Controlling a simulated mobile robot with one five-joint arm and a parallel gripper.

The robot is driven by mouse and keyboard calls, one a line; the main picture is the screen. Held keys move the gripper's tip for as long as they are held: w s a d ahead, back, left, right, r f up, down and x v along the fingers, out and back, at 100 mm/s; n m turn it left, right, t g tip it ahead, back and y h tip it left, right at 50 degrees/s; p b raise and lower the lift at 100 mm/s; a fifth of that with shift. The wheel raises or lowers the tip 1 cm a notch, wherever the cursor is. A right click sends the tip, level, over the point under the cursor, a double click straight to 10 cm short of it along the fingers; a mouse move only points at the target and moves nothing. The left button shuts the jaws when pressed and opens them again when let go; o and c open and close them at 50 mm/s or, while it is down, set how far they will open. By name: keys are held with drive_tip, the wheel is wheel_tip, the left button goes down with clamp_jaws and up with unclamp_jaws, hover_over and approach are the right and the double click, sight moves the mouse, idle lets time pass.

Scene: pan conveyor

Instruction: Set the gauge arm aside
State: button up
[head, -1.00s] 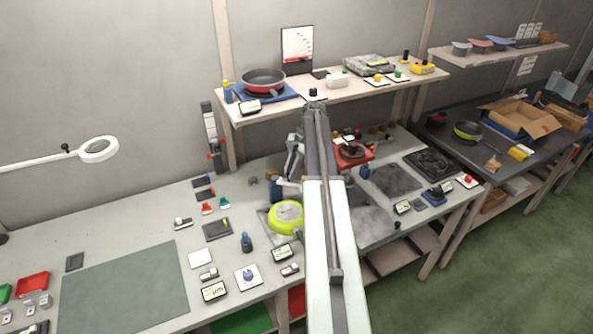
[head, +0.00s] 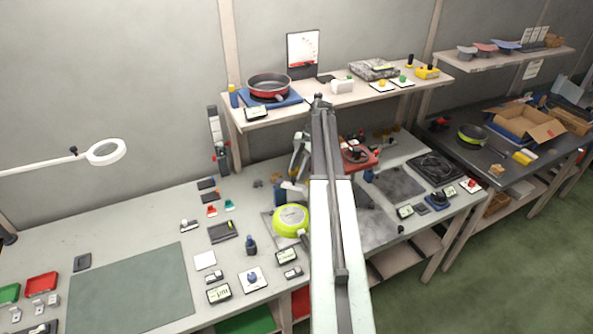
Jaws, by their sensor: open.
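A lime-green round pan (head: 291,220) sits on a grey plate on the long bench, just left of my arm. A small white and blue piece (head: 291,190) stands at the pan's far edge; it may be the gauge arm, but it is too small and too covered to be sure. My arm reaches out over the bench from the bottom of the view. What looks like my gripper (head: 299,163) shows beside it, above and behind the pan, partly hidden by the arm. It is open, and I see nothing held. I cannot tell whether it touches the white and blue piece.
A shelf (head: 330,98) behind carries a red pan (head: 269,86) and boxes. A red fixture (head: 360,157) and dark plates lie right of my arm. Small tools and cards crowd the bench left of the pan. A green mat (head: 130,287) is clear. A magnifier lamp (head: 106,152) overhangs the left.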

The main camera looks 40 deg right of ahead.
drive_tip(key=p+v, duration=0.3)
drive_tip(key=v, duration=0.2)
drive_tip(key=shift+r+p, duration=0.15)
drive_tip(key=shift+p, duration=0.15)
